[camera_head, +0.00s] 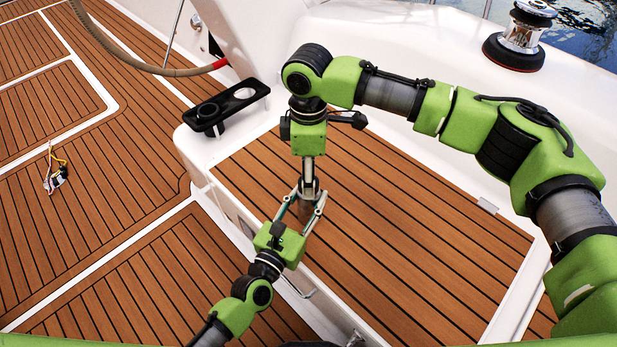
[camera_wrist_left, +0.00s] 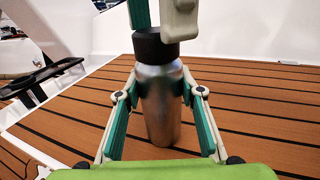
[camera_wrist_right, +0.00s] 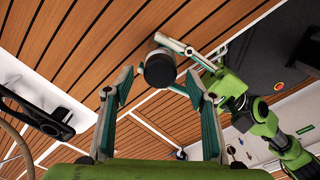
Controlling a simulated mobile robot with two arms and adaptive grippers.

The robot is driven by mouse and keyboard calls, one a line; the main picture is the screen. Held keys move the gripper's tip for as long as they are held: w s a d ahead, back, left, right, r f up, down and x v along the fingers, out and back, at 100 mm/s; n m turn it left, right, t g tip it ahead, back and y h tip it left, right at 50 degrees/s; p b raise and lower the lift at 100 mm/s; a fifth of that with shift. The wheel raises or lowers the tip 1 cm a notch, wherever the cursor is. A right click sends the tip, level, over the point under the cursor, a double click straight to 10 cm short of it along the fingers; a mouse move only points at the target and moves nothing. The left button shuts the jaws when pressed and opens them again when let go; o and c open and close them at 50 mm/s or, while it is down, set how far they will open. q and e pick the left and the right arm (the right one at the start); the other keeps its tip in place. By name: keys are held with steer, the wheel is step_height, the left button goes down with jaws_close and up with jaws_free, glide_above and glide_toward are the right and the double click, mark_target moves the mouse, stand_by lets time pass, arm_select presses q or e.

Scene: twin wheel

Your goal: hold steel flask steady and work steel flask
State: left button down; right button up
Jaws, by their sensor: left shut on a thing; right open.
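The steel flask (camera_wrist_left: 160,105) stands upright on the teak-slatted bench (camera_head: 410,240), its black cap (camera_wrist_left: 155,47) on top. My left gripper (camera_wrist_left: 161,85) is shut on the flask's body from the side, one finger on each side. My right gripper (camera_wrist_right: 159,80) points down from above the flask. It is open, with its fingers apart and the black cap, seen from above in the right wrist view (camera_wrist_right: 160,68), near its fingertips. In the head view both grippers hide most of the flask.
A black cup holder (camera_head: 228,106) sits at the bench's back left corner. A chrome winch (camera_head: 520,40) stands at the upper right. A small wired bundle (camera_head: 54,176) lies on the deck. The bench right of the flask is clear.

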step_height(320, 180, up, 10)
stand_by(0.3)
arm_select(q)
steer(key=c, duration=1.3)
jaws_free()
steer(key=shift+s, duration=0.1)
steer(key=v, duration=1.1)
steer(key=shift+s+a, duration=0.2)
steer(key=shift+s, duration=0.15)
steer(key=shift+s, duration=0.1)
arm_select(e)
steer(key=shift+s+f, duration=0.1)
